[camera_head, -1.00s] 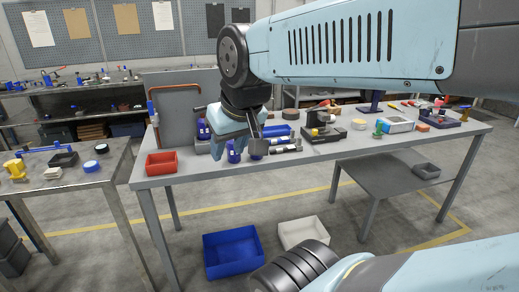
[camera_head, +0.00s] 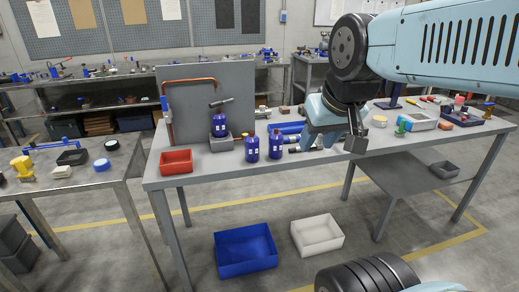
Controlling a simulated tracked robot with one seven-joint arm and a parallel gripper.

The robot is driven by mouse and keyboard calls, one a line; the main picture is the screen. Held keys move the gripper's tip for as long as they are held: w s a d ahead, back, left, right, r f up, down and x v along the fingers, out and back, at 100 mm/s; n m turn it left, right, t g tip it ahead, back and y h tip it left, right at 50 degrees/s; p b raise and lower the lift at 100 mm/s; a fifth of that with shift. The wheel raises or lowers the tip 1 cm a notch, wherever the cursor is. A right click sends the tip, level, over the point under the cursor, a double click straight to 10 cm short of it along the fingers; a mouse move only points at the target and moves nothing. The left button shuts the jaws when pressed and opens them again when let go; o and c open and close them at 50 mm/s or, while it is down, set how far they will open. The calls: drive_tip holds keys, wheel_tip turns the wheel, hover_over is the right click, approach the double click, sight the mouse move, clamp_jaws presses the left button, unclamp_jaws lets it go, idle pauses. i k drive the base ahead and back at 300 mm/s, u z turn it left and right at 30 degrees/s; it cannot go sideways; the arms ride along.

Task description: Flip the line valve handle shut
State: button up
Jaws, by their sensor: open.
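A copper pipe (camera_head: 188,82) bends along a grey upright panel (camera_head: 238,98) at the left end of the workbench. A small blue upright lever (camera_head: 164,104) sits on the pipe's left leg and looks like the line valve handle; its exact turn is too small to tell. My gripper (camera_head: 333,146) is open over the middle of the bench, well to the right of the lever and apart from it. Part of the bench behind my gripper is hidden.
Blue bottles (camera_head: 252,148) stand between the panel and my gripper, one (camera_head: 219,125) with a torch-like head on a grey block. A red bin (camera_head: 176,161) sits at the bench's left front. Blue (camera_head: 245,265) and white (camera_head: 318,246) bins lie on the floor. A side table (camera_head: 75,190) stands left.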

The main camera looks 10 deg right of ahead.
sight(163, 101)
drive_tip(key=z, duration=0.1)
drive_tip(key=i, duration=1)
drive_tip(key=u, duration=0.1)
